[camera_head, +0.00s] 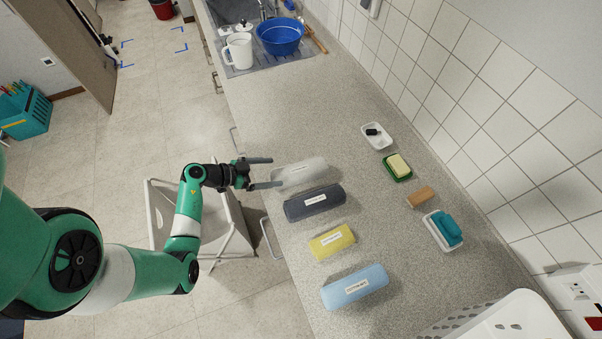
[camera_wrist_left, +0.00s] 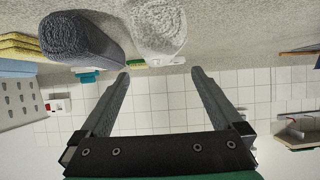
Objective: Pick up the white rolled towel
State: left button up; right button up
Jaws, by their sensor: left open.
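The white rolled towel (camera_head: 302,171) lies on the grey counter, at the far end of a row of rolled towels. My left gripper (camera_head: 264,172) is at the counter's left edge, with its open fingers pointing right toward the towel's near end. One finger lies close to the towel; I cannot tell whether it touches. In the left wrist view the white towel (camera_wrist_left: 157,28) shows at the top, beyond and between the two spread fingers (camera_wrist_left: 160,76). Nothing is between the fingers. My right gripper is not in view.
A dark grey rolled towel (camera_head: 315,202) lies close beside the white one, then yellow (camera_head: 332,241) and blue (camera_head: 355,287) ones. Soap dishes (camera_head: 377,136) line the wall side. The counter beyond the white towel is clear up to the sink, white jug (camera_head: 239,50) and blue basin (camera_head: 280,36).

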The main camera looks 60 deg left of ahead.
aim_at(299, 171)
pick_arm(q)
jog(key=b+x, duration=0.2)
jog(key=x, duration=0.3)
jog(key=shift+w+d+f, duration=0.1)
jog(key=shift+w+f, duration=0.2)
jog(key=shift+w, duration=0.3)
jog(key=b+x, duration=0.3)
jog(key=x, duration=0.1)
jog(key=shift+w+d+f, duration=0.15)
jog(key=shift+w+f, duration=0.05)
jog(key=shift+f, duration=0.15)
jog(key=shift+w, duration=0.25)
jog(key=c, duration=1.3)
